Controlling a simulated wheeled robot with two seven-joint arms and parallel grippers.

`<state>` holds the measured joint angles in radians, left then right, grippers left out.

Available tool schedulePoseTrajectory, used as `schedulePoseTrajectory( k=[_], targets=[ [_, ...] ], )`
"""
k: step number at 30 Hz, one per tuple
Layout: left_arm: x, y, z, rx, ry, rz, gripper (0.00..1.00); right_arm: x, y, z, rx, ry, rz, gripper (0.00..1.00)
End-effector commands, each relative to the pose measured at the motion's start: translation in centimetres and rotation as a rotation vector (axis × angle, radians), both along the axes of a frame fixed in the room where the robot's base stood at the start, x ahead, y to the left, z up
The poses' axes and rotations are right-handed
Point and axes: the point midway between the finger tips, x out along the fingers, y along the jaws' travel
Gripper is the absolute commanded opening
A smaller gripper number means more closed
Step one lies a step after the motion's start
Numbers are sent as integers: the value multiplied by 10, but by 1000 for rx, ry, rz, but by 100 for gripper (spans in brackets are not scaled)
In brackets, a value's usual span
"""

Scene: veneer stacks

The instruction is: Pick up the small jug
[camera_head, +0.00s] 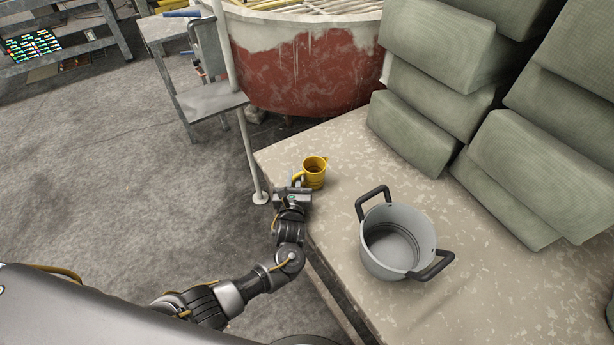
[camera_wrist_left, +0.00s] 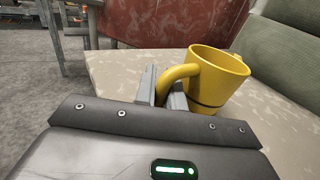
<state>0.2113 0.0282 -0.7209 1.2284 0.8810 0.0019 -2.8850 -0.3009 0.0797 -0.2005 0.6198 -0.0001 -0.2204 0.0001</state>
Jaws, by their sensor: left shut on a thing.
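The small yellow jug (camera_head: 314,171) is upright at the far left corner of the table, its handle toward my left gripper. My left gripper (camera_head: 298,184) is at the table's edge, shut on the jug's handle. In the left wrist view the yellow jug (camera_wrist_left: 217,78) stands just beyond the gripper (camera_wrist_left: 162,93), with the curved handle between the two fingers. A dark line runs around the jug's lower part. I cannot tell whether its base touches the table. My right gripper is in neither view.
A grey pot (camera_head: 398,241) with black handles stands on the speckled table (camera_head: 470,290), right of the jug. Stacked green-grey blocks (camera_head: 530,150) fill the back right. A red and white round tub (camera_head: 305,65) is behind the table. A thin pole (camera_head: 243,135) stands left of the table corner.

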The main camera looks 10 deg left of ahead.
Motion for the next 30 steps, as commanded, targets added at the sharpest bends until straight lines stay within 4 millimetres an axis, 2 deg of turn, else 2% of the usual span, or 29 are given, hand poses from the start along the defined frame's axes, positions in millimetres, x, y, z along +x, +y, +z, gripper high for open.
schedulePoseTrajectory(
  k=[5, 18, 26, 30],
  targets=[
    [0, 0, 9, 0, -3, 0, 0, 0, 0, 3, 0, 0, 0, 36],
    [1, 0, 91, 2, -5, -1, 0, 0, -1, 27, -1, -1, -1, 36],
    [0, 0, 101, 0, -1, -1, 0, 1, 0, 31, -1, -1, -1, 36],
    [-3, 9, 102, 1, -1, -30, 0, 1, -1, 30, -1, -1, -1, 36]
  ],
)
